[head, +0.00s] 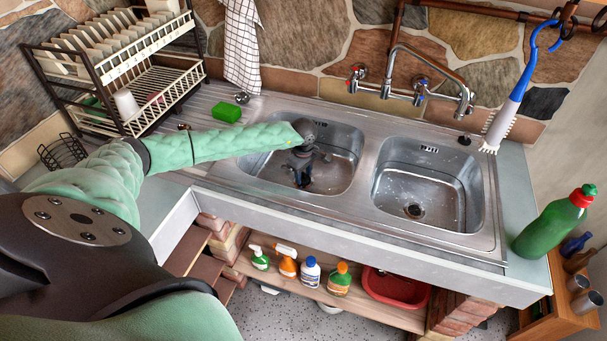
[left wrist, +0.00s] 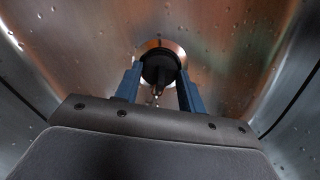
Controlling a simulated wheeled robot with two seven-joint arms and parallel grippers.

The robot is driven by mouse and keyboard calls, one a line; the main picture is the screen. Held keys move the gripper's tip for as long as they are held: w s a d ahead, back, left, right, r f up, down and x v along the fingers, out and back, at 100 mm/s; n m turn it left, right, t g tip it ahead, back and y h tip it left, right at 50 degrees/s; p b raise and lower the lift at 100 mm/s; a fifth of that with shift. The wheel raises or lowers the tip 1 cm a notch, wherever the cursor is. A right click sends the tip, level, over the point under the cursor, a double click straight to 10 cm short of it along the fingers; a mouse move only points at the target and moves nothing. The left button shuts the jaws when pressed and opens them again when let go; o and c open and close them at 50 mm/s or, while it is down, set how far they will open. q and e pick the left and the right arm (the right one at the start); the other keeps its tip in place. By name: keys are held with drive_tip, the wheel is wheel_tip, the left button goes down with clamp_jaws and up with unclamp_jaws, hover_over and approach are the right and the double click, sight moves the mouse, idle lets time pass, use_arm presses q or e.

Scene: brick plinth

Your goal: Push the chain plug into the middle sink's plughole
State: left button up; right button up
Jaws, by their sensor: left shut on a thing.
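The left of two steel sink bowls in view (head: 335,172) has my left arm reaching down into it. My left gripper (head: 303,180) points down near the bowl's floor. In the left wrist view its two blue fingers (left wrist: 158,88) are closed on the black chain plug (left wrist: 158,68), with a bit of chain or shank between them. A bright, coppery plughole rim (left wrist: 160,46) shows around the plug's far side. The plug is over or at the hole; I cannot tell if it is seated. My right gripper is not in view.
The right bowl (head: 428,190) is empty, with an open plughole (head: 414,211). The tap (head: 430,65) stands behind. A green sponge (head: 226,112) and dish rack (head: 115,70) are left; a brush (head: 508,110) and green bottle (head: 553,222) are right.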

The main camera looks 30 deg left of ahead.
use_arm(q)
drive_tip(key=shift+f, duration=0.25)
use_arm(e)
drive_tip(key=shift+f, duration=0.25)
use_arm(q)
drive_tip(key=o, duration=1.1)
drive_tip(key=shift+c, duration=0.2)
wheel_tip(320, 180, up, 7)
drive_tip(key=b, duration=0.3)
drive_tip(key=shift+r, duration=0.4)
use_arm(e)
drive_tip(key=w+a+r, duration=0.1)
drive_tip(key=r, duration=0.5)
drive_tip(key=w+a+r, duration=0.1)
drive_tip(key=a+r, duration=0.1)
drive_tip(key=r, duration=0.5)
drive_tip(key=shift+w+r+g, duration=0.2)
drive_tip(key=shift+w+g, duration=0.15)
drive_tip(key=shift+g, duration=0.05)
use_arm(q)
drive_tip(key=shift+r, duration=0.15)
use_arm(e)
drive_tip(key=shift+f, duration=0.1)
